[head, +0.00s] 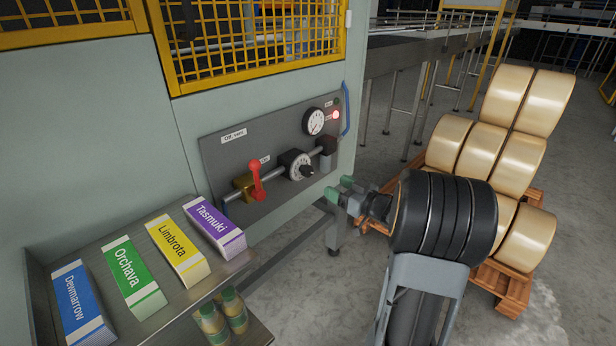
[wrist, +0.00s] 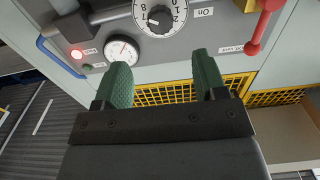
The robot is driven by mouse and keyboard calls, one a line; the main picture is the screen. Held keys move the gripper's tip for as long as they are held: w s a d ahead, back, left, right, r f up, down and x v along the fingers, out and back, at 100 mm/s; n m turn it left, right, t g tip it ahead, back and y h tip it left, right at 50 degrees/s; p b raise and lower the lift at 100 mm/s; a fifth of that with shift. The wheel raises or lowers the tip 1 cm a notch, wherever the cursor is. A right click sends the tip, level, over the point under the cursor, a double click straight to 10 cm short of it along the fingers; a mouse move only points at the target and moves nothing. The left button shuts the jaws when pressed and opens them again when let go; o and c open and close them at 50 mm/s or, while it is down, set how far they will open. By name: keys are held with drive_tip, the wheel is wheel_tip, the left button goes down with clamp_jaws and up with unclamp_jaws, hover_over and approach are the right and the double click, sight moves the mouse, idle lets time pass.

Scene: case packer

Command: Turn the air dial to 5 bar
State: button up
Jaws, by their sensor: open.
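The air dial (head: 297,165) is a round black-and-white numbered knob on the grey panel (head: 225,160). It also shows at the top of the wrist view (wrist: 158,16), partly cut off, with numbers around its rim. Its exact setting is too small to tell. A white pressure gauge (head: 314,121) sits above it in the head view, and shows beside it in the wrist view (wrist: 122,50) with a red needle. My gripper (head: 339,187) is open and empty, its green fingers apart, to the right of the dial. In the wrist view my gripper (wrist: 165,73) points toward the panel.
A red lever (head: 256,180) stands left of the dial. A red lamp (head: 336,115) glows by the gauge. A shelf (head: 110,262) holds coloured cartons (head: 175,248) at lower left. Large rolls (head: 500,150) stand on a pallet at right.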

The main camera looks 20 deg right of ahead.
sight(310, 173)
drive_tip(key=b+x, duration=0.1)
drive_tip(key=x, duration=1.1)
drive_tip(key=shift+c, duration=0.2)
drive_tip(key=c, duration=0.9)
drive_tip(key=shift+f, duration=0.1)
drive_tip(key=shift+b, duration=0.3)
